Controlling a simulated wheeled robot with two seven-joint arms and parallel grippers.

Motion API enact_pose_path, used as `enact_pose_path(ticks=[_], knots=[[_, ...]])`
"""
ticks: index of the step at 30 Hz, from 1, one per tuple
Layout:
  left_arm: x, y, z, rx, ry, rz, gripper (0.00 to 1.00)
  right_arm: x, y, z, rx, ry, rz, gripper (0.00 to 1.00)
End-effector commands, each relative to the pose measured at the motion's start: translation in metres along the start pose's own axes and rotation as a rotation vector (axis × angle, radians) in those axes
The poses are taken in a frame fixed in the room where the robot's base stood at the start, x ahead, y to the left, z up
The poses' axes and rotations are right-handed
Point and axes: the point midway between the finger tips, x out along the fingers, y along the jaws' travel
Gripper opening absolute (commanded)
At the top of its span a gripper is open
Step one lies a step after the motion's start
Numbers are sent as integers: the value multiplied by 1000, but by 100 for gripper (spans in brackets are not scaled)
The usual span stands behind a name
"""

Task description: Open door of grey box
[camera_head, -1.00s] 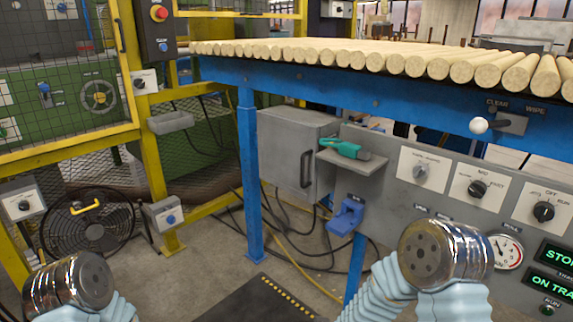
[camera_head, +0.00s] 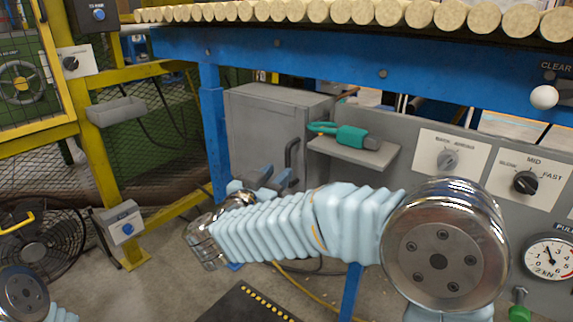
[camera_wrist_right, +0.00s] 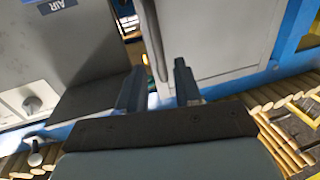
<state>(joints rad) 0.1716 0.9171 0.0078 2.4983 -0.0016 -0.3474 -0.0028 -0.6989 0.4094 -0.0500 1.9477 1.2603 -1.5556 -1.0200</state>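The grey box (camera_head: 262,122) stands behind the blue table leg, and its door looks shut. Its dark upright handle (camera_head: 291,155) is on the right side of the door. My right gripper (camera_head: 271,177) is in front of the lower door, just left of the handle in the head view. In the right wrist view the gripper (camera_wrist_right: 157,85) has its two fingers apart, with the grey door (camera_wrist_right: 210,38) beyond them. A dark bar, apparently the handle (camera_wrist_right: 152,38), runs down toward the gap between the fingers. Contact cannot be told. Only part of my left arm shows; its gripper is out of view.
A grey shelf (camera_head: 340,150) with a green-handled tool (camera_head: 345,134) juts out right of the box. The blue table leg (camera_head: 213,135) stands at the left. A control panel (camera_head: 410,170) with knobs is on the right. Cables lie on the floor below.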

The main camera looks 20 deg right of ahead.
Motion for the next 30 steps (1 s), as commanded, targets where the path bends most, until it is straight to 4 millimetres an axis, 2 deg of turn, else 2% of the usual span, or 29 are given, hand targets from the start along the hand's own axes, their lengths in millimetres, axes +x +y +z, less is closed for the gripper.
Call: enact_pose_path(ticks=[3,9,14,21,27,28,30], knots=[[3,-1,0,0,-1,1,43,26,0,1,1,0,3,34],[4,-1,0,0,-1,1,43,55,0,1,0,0,0,34],[5,-1,0,0,-1,1,43,63,0,0,0,1,-1,34],[5,-1,0,0,-1,1,43,63,0,0,0,0,-2,34],[5,-1,0,0,-1,1,43,63,0,0,0,0,-2,4],[5,-1,0,0,-1,1,43,63,0,0,0,0,-2,0],[5,-1,0,0,-1,1,43,63,0,0,0,0,-2,0]])
